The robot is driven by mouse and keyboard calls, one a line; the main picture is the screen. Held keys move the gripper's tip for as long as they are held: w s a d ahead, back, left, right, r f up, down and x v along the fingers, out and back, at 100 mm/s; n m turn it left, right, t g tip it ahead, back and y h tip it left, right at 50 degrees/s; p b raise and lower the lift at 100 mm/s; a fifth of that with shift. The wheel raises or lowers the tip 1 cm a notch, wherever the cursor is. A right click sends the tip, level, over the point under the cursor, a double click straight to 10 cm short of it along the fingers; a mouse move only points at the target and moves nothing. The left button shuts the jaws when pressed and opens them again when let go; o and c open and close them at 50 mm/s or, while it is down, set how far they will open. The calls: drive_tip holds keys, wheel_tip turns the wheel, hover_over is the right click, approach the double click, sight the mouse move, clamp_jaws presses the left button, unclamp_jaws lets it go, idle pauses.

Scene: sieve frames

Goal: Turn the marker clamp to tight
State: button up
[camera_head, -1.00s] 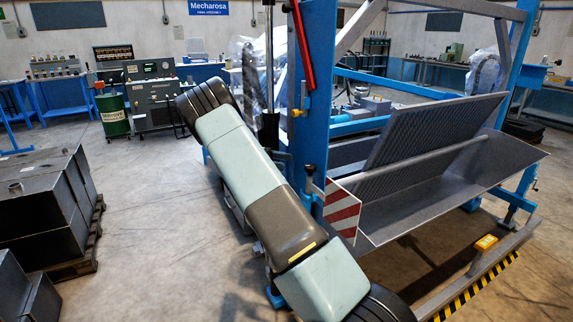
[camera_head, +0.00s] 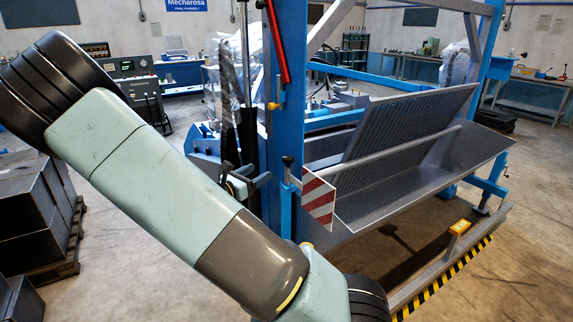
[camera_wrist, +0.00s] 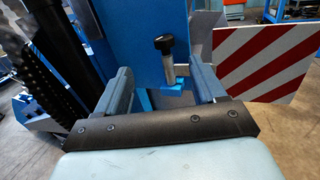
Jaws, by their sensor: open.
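The marker clamp is a black-topped bar handle on a silver screw (camera_wrist: 164,46), set in a small blue bracket on the blue post. It also shows in the head view (camera_head: 288,161), upright just left of the striped marker board (camera_head: 319,198). In the wrist view the red and white board (camera_wrist: 265,62) stands to the right of the clamp. My gripper (camera_wrist: 162,78) is open and empty, with one blue-grey finger on each side of the clamp screw in the picture. I cannot tell the depth between the fingers and the screw.
The blue post (camera_head: 283,120) rises behind the clamp. A grey sieve trough (camera_head: 420,190) extends to the right. A black cable chain (camera_wrist: 45,75) hangs at the left in the wrist view. Dark metal blocks (camera_head: 35,205) stand on a pallet at far left.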

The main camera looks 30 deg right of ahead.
sight(284, 162)
drive_tip(key=shift+n+y, duration=0.3)
drive_tip(key=x, duration=1.3)
drive_tip(key=shift+s+d+f, duration=0.1)
drive_tip(key=shift+s+f, duration=0.15)
drive_tip(key=shift+s, duration=0.15)
drive_tip(key=shift+c, duration=0.3)
drive_tip(key=c, duration=0.9)
drive_tip(key=shift+d, duration=0.15)
drive_tip(key=shift+c, duration=0.6)
